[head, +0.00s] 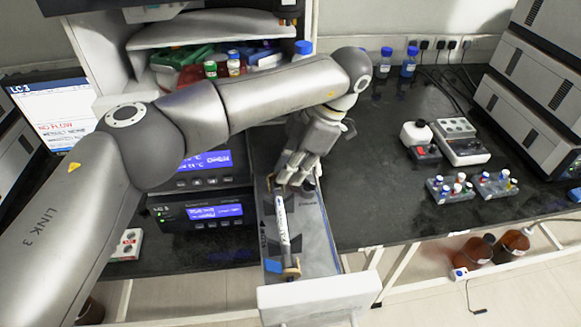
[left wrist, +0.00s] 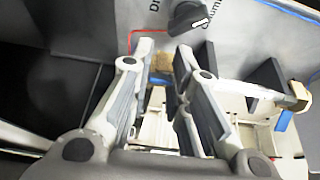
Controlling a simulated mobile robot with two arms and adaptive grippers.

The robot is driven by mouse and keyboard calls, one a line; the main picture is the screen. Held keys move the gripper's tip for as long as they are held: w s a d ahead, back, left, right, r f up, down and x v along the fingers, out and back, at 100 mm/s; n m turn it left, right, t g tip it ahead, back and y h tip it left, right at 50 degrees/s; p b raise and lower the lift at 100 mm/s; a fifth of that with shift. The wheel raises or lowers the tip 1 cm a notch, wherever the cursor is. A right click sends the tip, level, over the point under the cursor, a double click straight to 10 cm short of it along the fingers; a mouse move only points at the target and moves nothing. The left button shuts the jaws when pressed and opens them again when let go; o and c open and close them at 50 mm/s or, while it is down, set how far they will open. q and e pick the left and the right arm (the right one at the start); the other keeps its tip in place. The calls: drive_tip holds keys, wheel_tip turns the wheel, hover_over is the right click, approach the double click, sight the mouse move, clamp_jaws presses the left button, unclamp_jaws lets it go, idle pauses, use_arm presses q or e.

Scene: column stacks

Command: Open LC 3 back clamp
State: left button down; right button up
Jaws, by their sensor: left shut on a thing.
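My left gripper (head: 292,182) reaches down into the back part of the pulled-out LC 3 drawer (head: 318,300). In the left wrist view, its fingers (left wrist: 164,52) are closed on the tan back clamp (left wrist: 165,64), of which only a small part shows between the tips. In the head view, a white column (head: 282,222) lies lengthwise in the drawer, in front of the gripper. A second tan clamp (head: 291,268) with a blue piece sits near the drawer's front; a tan and blue clamp also shows at the right of the left wrist view (left wrist: 299,95). My right gripper is out of view.
A black knob (left wrist: 190,16) sits close beyond the fingertips. LC modules with blue displays (head: 215,211) stand left of the drawer. Vial racks (head: 452,189) and a small white device (head: 460,142) stand on the dark bench at right; the bench beside the drawer is clear.

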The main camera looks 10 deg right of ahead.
use_arm(q)
drive_tip(key=c, duration=1.4)
unclamp_jaws()
drive_tip(key=shift+d+f, duration=0.1)
drive_tip(key=shift+o, duration=0.2)
drive_tip(key=shift+r, duration=0.2)
drive_tip(key=v, duration=0.7)
drive_tip(key=shift+d, duration=0.15)
